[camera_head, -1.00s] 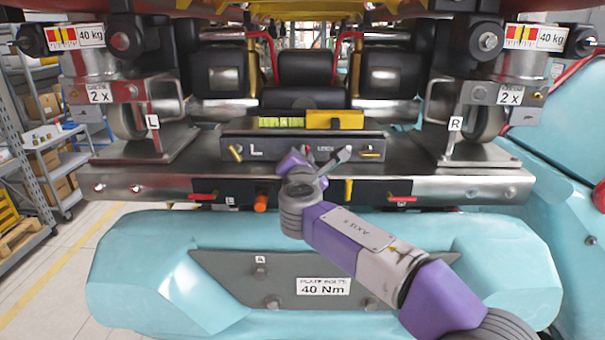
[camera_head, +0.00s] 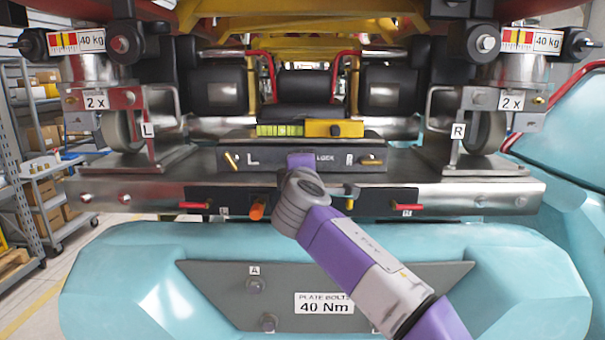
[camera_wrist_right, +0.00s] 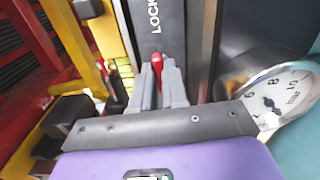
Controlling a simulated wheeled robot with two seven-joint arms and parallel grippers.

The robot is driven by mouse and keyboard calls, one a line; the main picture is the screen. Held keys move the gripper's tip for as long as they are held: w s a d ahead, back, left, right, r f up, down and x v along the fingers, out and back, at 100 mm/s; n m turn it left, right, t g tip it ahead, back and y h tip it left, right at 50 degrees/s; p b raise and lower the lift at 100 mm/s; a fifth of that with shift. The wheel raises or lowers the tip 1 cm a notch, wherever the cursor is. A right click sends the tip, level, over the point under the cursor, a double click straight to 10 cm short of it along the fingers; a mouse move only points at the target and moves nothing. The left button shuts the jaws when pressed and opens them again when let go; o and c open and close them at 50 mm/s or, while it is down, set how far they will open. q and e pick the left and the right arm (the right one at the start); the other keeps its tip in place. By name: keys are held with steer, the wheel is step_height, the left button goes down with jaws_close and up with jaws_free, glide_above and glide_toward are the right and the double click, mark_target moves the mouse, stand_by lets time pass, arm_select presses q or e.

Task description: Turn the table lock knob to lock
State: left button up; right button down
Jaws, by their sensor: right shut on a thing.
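The red lock knob (camera_wrist_right: 157,66) shows between my right gripper's grey fingers in the right wrist view, beside white LOCK lettering on a dark panel. My right gripper (camera_wrist_right: 160,70) is shut on this knob. In the head view the dark lock panel (camera_head: 273,161) runs across the metal table, with LOCK lettering at its middle. My purple and grey right arm (camera_head: 345,250) reaches up from the lower right to the panel. Its purple hand covers the knob and the fingers there, so the knob's exact angle is hard to tell. My left gripper is out of view.
A yellow bar (camera_head: 335,129) with a green level lies above the panel. Red handles (camera_head: 408,207) and an orange knob (camera_head: 257,208) sit on the table's front edge. A pressure gauge (camera_wrist_right: 283,100) is close to the right gripper. Shelves (camera_head: 40,160) stand at left.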

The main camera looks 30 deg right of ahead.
steer(key=shift+f+m, duration=0.1)
steer(key=shift+m, duration=0.4)
steer(key=c, duration=1.2)
jaws_free()
steer(key=shift+o, duration=0.2)
steer(key=shift+s, duration=0.1)
steer(key=b+v, duration=0.2)
steer(key=v, duration=0.5)
steer(key=shift+s, duration=0.25)
steer(key=shift+a, duration=0.1)
